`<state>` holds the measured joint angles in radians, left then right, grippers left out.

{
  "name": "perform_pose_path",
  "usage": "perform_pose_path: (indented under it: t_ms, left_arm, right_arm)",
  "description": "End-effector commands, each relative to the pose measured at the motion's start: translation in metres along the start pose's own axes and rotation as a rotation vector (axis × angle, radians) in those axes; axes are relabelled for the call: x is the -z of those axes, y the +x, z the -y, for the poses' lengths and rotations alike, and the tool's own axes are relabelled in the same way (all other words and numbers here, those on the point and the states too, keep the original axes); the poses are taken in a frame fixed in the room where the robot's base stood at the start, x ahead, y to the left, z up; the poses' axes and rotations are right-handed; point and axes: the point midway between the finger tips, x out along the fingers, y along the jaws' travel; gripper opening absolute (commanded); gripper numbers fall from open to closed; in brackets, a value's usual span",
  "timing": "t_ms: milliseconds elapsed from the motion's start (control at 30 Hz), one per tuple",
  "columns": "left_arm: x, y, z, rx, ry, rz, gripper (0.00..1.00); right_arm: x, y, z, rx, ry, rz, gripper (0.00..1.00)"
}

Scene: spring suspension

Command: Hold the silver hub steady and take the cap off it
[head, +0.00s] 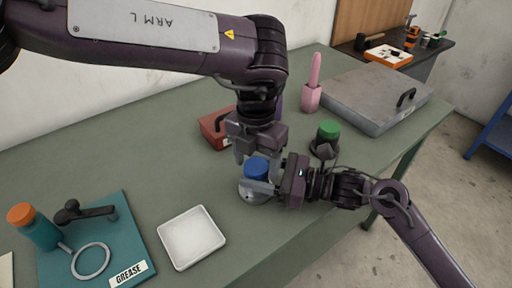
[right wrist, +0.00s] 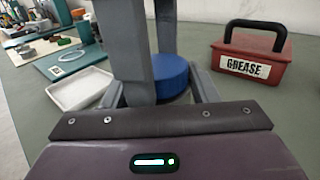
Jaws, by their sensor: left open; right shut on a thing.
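The silver hub (head: 248,196) stands on the green bench with a blue cap (head: 257,167) on top. The cap also shows in the right wrist view (right wrist: 172,78), where the hub is mostly hidden. My left gripper (head: 257,161) points down from above, open, with its fingers on either side of the cap; I cannot tell whether they touch it. My right gripper (head: 262,186) comes in level from the right and is shut on the hub, below the cap. Its fingers show on both sides in the right wrist view (right wrist: 160,98).
A red box (head: 213,127) sits behind the hub. A green-capped dark piece (head: 328,134) stands close to my right arm. A white tray (head: 191,237) and teal mat (head: 115,225) are to the left. A pink bottle (head: 312,92) and grey case (head: 375,95) are behind.

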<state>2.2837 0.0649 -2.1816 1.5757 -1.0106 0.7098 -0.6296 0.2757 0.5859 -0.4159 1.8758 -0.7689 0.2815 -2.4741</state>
Motion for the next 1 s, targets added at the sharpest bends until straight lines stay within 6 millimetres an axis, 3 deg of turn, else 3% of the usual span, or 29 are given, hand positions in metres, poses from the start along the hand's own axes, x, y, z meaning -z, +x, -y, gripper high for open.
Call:
perform_pose_path:
  t_ms: [333,667,767,1000]
  left_arm:
    - [0.0001,0.0047,0.0001,-0.001,-0.001,0.0,0.65]
    - [0.0,0.0044,0.0003,0.0,-0.001,0.0,0.21]
    - [-0.0001,0.0045,0.0006,0.001,-0.017,0.001,0.19]
    - [-0.0008,0.0049,0.0024,0.007,-0.394,0.002,0.19]
  right_arm:
    - [-0.0018,0.0002,0.0002,0.0,-0.003,0.004,0.0]
    - [-0.0018,0.0002,0.0002,0.0,-0.002,0.003,0.0]
    - [-0.0017,0.0002,0.0002,0.0,-0.002,0.003,0.0]
    - [-0.0017,0.0003,0.0001,0.0,-0.002,0.003,0.0]
